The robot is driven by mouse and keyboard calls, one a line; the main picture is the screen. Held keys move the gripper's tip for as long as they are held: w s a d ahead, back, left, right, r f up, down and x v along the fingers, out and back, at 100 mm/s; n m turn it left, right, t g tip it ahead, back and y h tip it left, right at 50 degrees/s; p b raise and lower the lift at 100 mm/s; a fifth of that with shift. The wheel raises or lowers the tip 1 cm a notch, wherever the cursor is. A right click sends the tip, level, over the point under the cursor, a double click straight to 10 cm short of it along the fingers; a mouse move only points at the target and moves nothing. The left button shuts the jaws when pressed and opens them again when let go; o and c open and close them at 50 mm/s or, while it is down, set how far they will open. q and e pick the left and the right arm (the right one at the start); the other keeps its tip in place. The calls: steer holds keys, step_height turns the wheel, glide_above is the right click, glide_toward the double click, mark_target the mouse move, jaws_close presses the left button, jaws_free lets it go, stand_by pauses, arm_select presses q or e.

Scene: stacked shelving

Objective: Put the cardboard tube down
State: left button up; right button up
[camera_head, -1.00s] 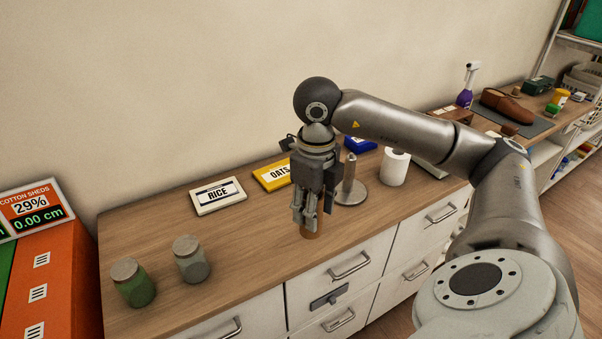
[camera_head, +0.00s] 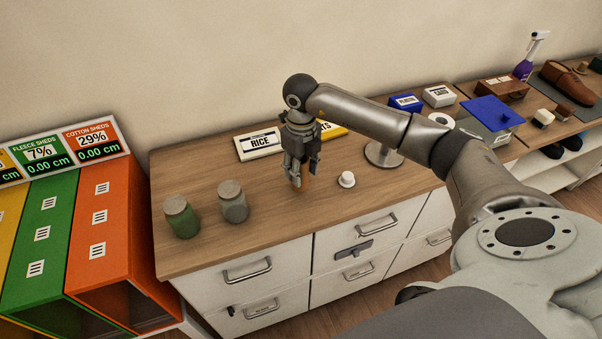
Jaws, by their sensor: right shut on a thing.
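The brown cardboard tube (camera_head: 304,186) is held upright in my right gripper (camera_head: 301,175). The fingers are shut on it and hide most of it. It is over the wooden counter (camera_head: 290,222), in front of the RICE sign. I cannot tell whether its lower end touches the counter. My left gripper is not in view.
Two lidded jars, one green (camera_head: 182,222) and one grey (camera_head: 233,207), stand to the left of the tube. A small white knob-like thing (camera_head: 347,180) is close on its right. The RICE sign (camera_head: 260,144) and a metal stand (camera_head: 383,156) are behind. Bare counter lies in front.

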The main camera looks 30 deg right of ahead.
step_height(320, 180, down, 2)
steer(key=shift+f+p, duration=0.1)
steer(key=shift+p, duration=0.7)
steer(key=shift+f, duration=0.65)
steer(key=o, duration=1)
steer(key=shift+c, duration=0.2)
steer(key=shift+w+r, duration=0.1)
steer(key=shift+r, duration=0.25)
step_height(320, 180, up, 12)
steer(key=b, duration=0.3)
steer(key=shift+f+b, duration=0.15)
steer(key=shift+b, duration=0.2)
